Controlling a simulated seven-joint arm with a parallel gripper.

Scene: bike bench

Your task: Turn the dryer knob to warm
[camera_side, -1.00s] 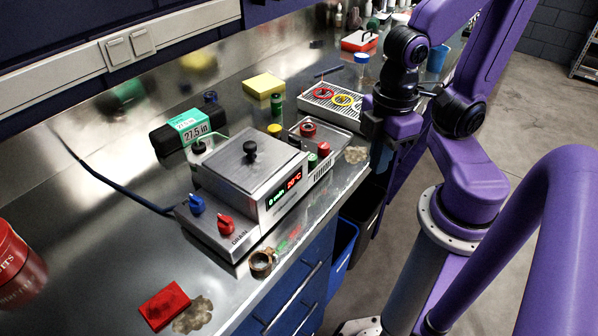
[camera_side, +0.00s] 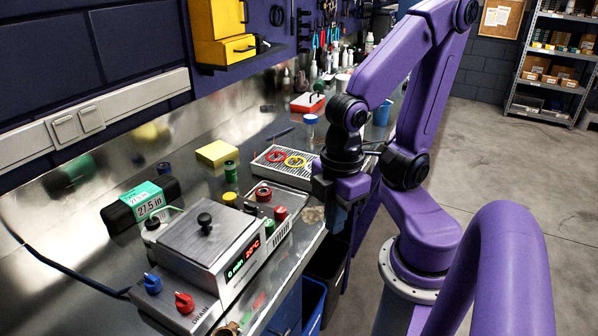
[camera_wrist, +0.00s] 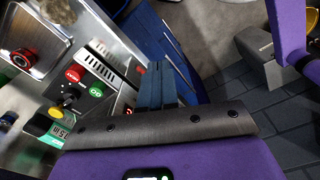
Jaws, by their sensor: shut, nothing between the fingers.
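The likely dryer is a low metal unit with side slots (camera_side: 283,235), beside the display box in the side view; its label is not readable. It bears a red button (camera_side: 280,213) and a green button (camera_side: 267,225). In the wrist view the red button (camera_wrist: 75,73) and green button (camera_wrist: 96,89) are left of my fingers. My gripper (camera_wrist: 158,82) is shut and empty, beyond the bench's front edge, apart from the unit. Its tips are unclear in the side view (camera_side: 336,222).
A metal box with a lit display (camera_side: 243,258) stands left of the unit, with a blue knob (camera_side: 152,284) and a red knob (camera_side: 184,302) in front. A slotted tray with coloured rings (camera_side: 262,168) lies behind. Blue drawers (camera_wrist: 175,40) are below the bench edge.

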